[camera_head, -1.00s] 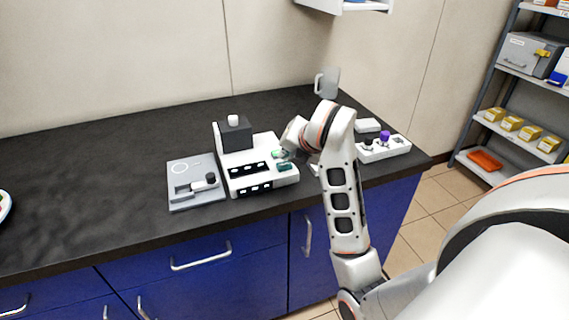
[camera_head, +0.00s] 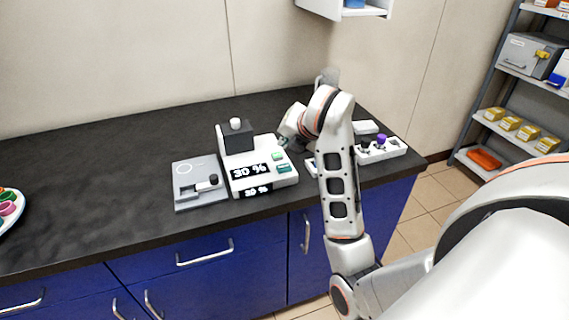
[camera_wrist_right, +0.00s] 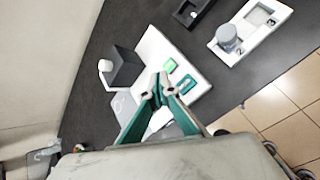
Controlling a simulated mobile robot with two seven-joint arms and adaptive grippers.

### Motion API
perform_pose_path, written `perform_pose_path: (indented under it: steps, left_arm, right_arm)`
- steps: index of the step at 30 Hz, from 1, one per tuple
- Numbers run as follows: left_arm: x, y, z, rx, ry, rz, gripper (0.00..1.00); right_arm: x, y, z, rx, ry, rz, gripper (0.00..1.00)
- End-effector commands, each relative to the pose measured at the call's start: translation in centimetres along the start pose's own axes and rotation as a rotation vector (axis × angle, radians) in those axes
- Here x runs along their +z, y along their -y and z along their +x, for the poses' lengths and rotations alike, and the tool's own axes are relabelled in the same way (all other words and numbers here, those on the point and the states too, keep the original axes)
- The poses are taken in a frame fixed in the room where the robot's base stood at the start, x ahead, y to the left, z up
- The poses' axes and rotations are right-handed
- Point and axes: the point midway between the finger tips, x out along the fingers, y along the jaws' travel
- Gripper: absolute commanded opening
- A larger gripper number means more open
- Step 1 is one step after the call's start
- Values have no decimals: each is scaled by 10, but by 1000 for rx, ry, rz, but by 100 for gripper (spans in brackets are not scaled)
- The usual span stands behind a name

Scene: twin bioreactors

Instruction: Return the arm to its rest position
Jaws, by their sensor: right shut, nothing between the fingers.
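My right arm comes in from the right in the head view, bent over the counter. Its gripper (camera_head: 284,141) is partly hidden behind the wrist, close to the white bioreactor unit (camera_head: 262,179). In the right wrist view the green fingers (camera_wrist_right: 161,91) are closed together and empty, in front of the unit's panel. The unit shows "30 %" on both displays. It has a green button (camera_wrist_right: 170,65), a teal button (camera_wrist_right: 187,84) and a dark block with a white knob (camera_head: 236,125). My left gripper is in neither view.
A grey plate device with a black knob (camera_head: 188,198) stands left of the unit. A white tray with a purple-topped item (camera_head: 394,153) lies right of my arm. The counter's left middle (camera_head: 95,190) is clear.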

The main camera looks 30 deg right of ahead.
Motion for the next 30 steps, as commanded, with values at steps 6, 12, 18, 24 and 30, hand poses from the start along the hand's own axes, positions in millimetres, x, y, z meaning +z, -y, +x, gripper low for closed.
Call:
perform_pose_path:
  steps: [6, 12, 18, 24, 30]
  left_arm:
    - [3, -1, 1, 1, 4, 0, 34]
    - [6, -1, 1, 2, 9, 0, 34]
    - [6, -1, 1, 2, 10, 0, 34]
    - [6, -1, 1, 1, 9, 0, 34]
    - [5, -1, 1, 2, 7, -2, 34]
  right_arm:
    - [-1, 1, 1, -1, -1, 0, 0]
    - [-1, 1, 1, -1, -1, 0, 0]
    - [-1, 1, 1, 0, -1, 0, 0]
    - [3, 10, 4, -31, 25, -12, 0]
    - [40, 86, 13, -298, 271, -172, 0]
